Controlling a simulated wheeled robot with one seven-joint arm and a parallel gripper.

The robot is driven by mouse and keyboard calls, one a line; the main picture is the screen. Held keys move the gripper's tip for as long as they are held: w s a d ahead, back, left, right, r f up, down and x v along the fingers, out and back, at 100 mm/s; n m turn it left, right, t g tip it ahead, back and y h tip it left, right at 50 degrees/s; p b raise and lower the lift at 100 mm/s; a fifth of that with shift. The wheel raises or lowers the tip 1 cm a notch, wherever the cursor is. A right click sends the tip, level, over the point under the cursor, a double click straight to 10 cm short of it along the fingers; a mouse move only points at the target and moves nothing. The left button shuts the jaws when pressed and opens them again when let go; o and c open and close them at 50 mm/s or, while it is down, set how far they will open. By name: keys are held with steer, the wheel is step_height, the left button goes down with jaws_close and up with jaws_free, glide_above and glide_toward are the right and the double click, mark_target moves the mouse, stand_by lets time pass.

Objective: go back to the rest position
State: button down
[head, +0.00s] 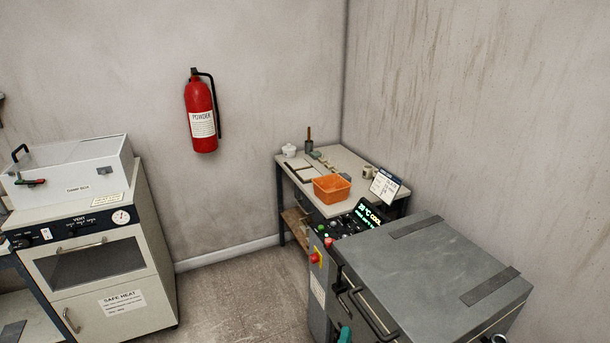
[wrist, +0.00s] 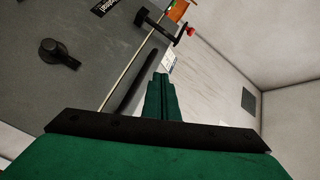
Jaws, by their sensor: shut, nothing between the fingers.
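My gripper (wrist: 162,78) shows in the wrist view with its two green fingers together and nothing between them. It points at a grey panel (wrist: 70,85) that fills the left of that view, tilted. I cannot tell its distance from the panel. In the head view a small teal part (head: 345,335) shows at the bottom edge, beside the grey machine (head: 420,255); it may be part of my arm. The rest of my arm is out of view there.
The grey machine with a flat lid stands at the lower right. Behind it a table (head: 352,162) holds an orange bin (head: 331,189) and small items. At left stands an oven-like cabinet (head: 100,265) with a clear box (head: 70,170). A red extinguisher (head: 201,115) hangs on the wall. Floor (head: 240,290) between is clear.

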steer(key=s+a+f+n+g+y, duration=0.1)
steer(key=s+a+f+n+y, duration=0.2)
steer(key=s, duration=0.8)
steer(key=s+a+f+n+y, duration=0.1)
steer(key=s+a+f+n, duration=0.25)
steer(key=s+n, duration=0.45)
steer(key=s+a+r+n, duration=0.1)
steer(key=s+r, duration=0.1)
steer(key=s, duration=0.4)
steer(key=s+a+r+n, duration=0.2)
steer(key=s+r, duration=0.1)
steer(key=s, duration=0.4)
steer(key=s+a+r+n+g+y, duration=0.1)
steer(key=s+r, duration=0.1)
steer(key=s, duration=0.5)
steer(key=shift+s+a+r+n, duration=0.15)
steer(key=shift+s+r+n, duration=0.1)
steer(key=shift+n, duration=0.15)
